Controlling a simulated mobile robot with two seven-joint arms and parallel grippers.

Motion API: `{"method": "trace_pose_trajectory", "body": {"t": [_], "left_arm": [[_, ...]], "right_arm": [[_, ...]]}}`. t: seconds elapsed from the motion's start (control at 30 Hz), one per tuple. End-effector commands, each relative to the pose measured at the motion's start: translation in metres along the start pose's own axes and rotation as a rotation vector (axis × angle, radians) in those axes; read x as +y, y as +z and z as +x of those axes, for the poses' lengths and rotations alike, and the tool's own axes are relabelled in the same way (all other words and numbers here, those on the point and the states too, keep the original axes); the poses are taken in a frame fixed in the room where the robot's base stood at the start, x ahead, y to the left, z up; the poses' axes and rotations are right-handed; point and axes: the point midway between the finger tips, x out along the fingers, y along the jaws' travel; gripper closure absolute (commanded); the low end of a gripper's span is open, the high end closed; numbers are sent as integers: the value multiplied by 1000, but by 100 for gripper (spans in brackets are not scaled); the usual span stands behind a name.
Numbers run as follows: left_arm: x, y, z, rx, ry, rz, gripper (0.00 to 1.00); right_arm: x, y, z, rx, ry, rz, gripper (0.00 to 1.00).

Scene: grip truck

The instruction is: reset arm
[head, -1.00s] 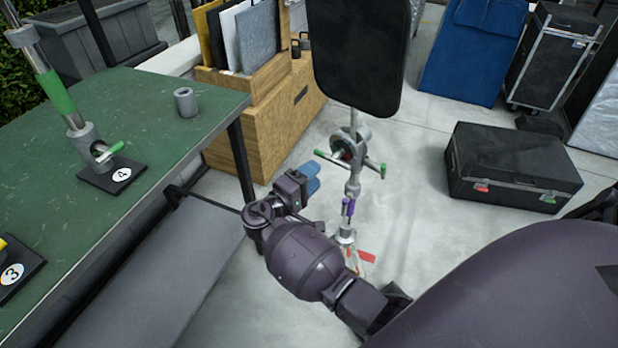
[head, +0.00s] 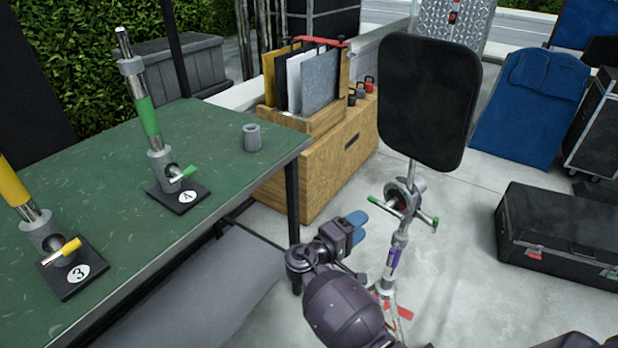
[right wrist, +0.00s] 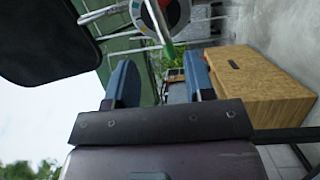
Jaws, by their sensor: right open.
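My right gripper (head: 356,226) shows in the head view, in front of the wooden box and left of the stand. Its blue fingers also show in the right wrist view (right wrist: 160,84), apart with nothing held between them. Beyond the fingers in that view is part of the stand with a green handle (right wrist: 170,50). My left gripper is not in either view.
A green table (head: 110,235) at left bears numbered clamp stands and a grey cup (head: 252,137). A stand (head: 400,205) holding a black panel (head: 425,95) is close right of my gripper. A wooden box (head: 325,165) and black case (head: 560,240) stand on the floor.

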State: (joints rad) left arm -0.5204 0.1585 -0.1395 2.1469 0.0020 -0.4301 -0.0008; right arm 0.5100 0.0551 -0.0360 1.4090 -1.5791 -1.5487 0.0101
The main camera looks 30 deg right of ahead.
Motion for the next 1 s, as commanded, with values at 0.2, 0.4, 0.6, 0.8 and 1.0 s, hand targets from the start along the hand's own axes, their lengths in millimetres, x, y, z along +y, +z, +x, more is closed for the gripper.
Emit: {"method": "trace_pose_trajectory", "body": {"t": [0.2, 0.4, 0.6, 0.8, 1.0], "left_arm": [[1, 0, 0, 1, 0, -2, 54], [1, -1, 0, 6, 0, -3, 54], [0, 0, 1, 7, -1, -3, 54], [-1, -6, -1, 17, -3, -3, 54], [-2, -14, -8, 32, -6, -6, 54]], "right_arm": [[0, -4, 0, 24, -1, -1, 51], [-14, -39, -8, 228, -183, 64, 51], [-15, -71, -36, 506, -459, 241, 51], [-16, -56, -69, 725, -718, 431, 51], [-9, -8, -99, 868, -956, 639, 51]]}}
